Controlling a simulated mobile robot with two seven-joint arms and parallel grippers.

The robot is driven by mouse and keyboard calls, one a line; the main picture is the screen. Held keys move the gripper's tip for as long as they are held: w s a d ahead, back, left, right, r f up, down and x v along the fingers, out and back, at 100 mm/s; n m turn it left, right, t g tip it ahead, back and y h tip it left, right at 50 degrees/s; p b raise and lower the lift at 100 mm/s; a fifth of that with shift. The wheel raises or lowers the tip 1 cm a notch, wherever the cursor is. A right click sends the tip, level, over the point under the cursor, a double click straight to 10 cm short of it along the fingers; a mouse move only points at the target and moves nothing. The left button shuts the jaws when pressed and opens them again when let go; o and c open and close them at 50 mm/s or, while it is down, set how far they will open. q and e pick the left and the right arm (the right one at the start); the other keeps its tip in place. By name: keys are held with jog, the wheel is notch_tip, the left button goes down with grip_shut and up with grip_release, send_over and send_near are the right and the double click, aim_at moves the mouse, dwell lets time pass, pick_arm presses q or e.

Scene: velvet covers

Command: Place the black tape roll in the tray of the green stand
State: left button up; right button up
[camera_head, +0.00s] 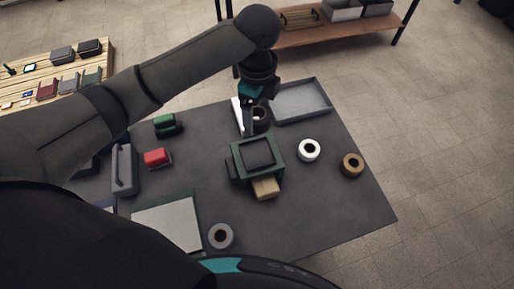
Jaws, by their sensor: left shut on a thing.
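The black tape roll (263,117) is at the back of the dark table, just behind the green stand. My left gripper (250,122) comes down from above and is shut on the roll's left side. Fingers and arm hide part of the roll, and I cannot tell whether it touches the table. The green stand (263,173) stands mid-table, with a dark square tray facing up; the tray looks empty. My right gripper is not in view.
A grey tray (322,100) is at the back right of the table (330,205). A white roll (318,150), brown roll (361,163) and grey roll (230,236) lie around the stand. A wooden block (265,188) touches its front. Red (157,157) and green (164,121) items are left.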

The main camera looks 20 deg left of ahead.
aim_at(257, 123)
pick_arm(q)
notch_tip(257, 123, down, 12)
jog(key=shift+r+b, duration=0.1)
jog(key=shift+b, duration=0.5)
jog(key=shift+f+b, duration=0.35)
jog(key=shift+f, duration=1.7)
jog(key=shift+f, duration=0.1)
jog(key=o, duration=1.1)
notch_tip(257, 123, up, 12)
jog(key=shift+r+p, duration=0.15)
jog(key=shift+p, duration=0.75)
